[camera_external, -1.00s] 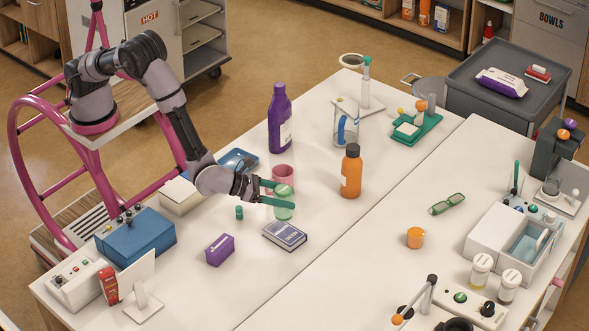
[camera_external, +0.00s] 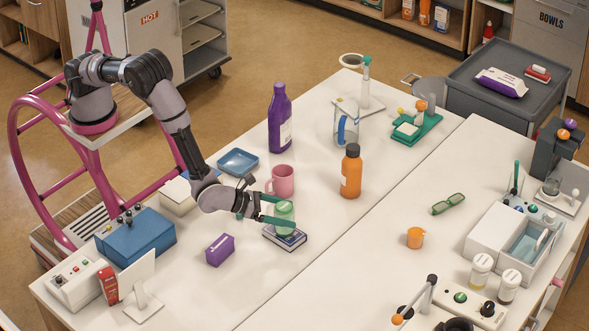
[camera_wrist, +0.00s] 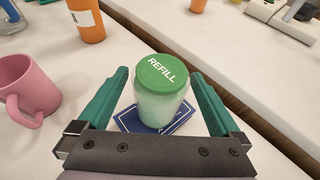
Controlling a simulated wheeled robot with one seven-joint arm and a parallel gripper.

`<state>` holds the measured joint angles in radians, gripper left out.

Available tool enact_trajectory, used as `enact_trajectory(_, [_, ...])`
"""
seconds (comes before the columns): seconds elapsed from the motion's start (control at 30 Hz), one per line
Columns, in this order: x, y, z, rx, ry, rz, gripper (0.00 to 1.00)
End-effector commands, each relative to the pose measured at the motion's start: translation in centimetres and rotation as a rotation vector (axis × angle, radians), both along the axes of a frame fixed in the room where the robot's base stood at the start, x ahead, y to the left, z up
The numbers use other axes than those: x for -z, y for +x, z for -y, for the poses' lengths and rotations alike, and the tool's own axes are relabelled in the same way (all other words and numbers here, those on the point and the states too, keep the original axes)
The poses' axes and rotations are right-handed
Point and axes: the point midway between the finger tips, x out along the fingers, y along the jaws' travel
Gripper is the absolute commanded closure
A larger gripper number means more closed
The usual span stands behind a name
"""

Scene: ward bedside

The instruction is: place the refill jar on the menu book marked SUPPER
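The refill jar (camera_wrist: 162,102) is a clear jar with a green lid marked REFILL. It stands upright over the dark blue menu book (camera_wrist: 181,124) and looks to be resting on it; it also shows in the external view (camera_external: 284,211). The book (camera_external: 290,242) lies flat on the table, partly covered by the jar, and its title is hidden. My gripper (camera_wrist: 160,80) has its green fingers on either side of the jar. They are spread, with narrow gaps showing beside the jar. It also shows in the external view (camera_external: 279,211).
A pink mug (camera_external: 281,181) stands close behind the gripper. A purple box (camera_external: 220,250) lies left of the book. An orange bottle (camera_external: 351,172) and a purple bottle (camera_external: 280,120) stand farther back. The table right of the book is clear up to an orange cup (camera_external: 415,237).

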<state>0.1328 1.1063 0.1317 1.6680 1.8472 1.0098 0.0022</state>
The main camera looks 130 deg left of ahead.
Motion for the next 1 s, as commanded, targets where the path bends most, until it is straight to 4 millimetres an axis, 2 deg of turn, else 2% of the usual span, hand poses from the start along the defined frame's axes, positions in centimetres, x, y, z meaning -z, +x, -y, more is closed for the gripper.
enact_trajectory(0.27, [-0.4, 0.0, 0.0, 0.0, 0.0, 0.0, 0.0])
enact_trajectory(0.37, [-0.8, -0.7, 0.8, 0.001, 0.0, -0.001, 0.0])
enact_trajectory(0.7, [-3.5, -5.4, 5.5, 0.003, -0.001, -0.001, 0.0])
enact_trajectory(0.9, [-4.6, -7.3, 7.3, 0.001, 0.0, 0.0, 0.0])
enact_trajectory(1.0, [-5.1, -7.8, 7.6, -0.005, -0.002, 0.002, 0.0])
